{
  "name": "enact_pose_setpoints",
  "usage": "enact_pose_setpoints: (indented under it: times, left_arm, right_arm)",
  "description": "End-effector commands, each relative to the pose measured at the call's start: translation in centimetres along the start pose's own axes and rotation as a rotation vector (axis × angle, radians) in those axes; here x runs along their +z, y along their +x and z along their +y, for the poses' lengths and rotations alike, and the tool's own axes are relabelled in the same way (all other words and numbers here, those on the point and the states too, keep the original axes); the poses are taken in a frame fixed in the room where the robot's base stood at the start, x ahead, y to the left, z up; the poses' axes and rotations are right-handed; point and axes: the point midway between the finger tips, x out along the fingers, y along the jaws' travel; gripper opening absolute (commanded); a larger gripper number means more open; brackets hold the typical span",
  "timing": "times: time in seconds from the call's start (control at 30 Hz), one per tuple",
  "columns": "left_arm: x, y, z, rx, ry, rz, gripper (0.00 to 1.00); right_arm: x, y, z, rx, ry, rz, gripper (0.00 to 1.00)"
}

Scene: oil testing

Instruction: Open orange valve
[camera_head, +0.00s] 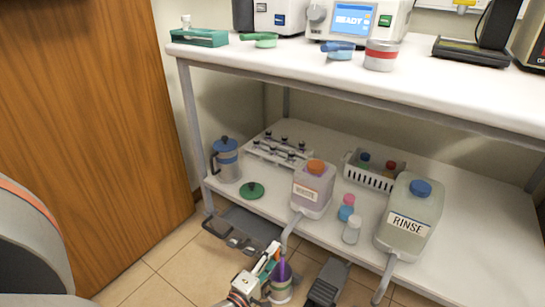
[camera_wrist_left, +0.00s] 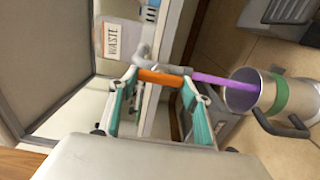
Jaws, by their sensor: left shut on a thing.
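The waste container (camera_head: 314,187) with an orange cap stands at the lower shelf's front edge. Its pale spout (camera_head: 291,226) hangs over the edge. My left gripper (camera_head: 266,265) is below it, shut on the orange valve (camera_wrist_left: 160,78), a short bar between the fingertips (camera_wrist_left: 160,80) in the left wrist view. A purple stream (camera_wrist_left: 222,82) runs from the valve's end into a grey metal pitcher (camera_wrist_left: 244,98) with a green band. The pitcher (camera_head: 280,294) shows in part in the head view. My right gripper does not show.
The lower shelf holds a rinse container (camera_head: 412,213), small bottles (camera_head: 351,231), a white basket (camera_head: 369,177), a blue-lidded pitcher (camera_head: 227,160) and a green lid (camera_head: 252,190). Dark grey fixtures (camera_head: 328,283) stand low before the shelf. A grey chair-like shape (camera_head: 35,250) is at left.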

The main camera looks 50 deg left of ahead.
Motion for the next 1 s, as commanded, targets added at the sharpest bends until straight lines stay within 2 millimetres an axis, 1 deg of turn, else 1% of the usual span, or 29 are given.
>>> enact_pose_setpoints:
  times: [0.47, 0.5, 0.53, 0.87, 1.0]
  left_arm:
    - [0.15, -0.19, -0.2, -0.003, -0.013, -0.002, 0.27]
    - [0.15, -0.2, -0.2, -0.003, -0.013, -0.002, 0.58]
    - [0.15, -0.19, -0.19, -0.003, -0.013, -0.002, 0.65]
    - [0.05, -0.12, -0.07, -0.001, -0.011, -0.001, 0.65]
    - [0.02, -1.04, -0.17, -0.003, -0.011, -0.001, 0.65]
  right_arm:
    - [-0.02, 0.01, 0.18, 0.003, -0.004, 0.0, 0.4]
    - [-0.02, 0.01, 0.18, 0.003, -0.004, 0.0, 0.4]
    - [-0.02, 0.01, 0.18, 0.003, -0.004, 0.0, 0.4]
    - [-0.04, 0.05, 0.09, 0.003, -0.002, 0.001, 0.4]
    - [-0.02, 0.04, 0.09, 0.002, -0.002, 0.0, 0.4]
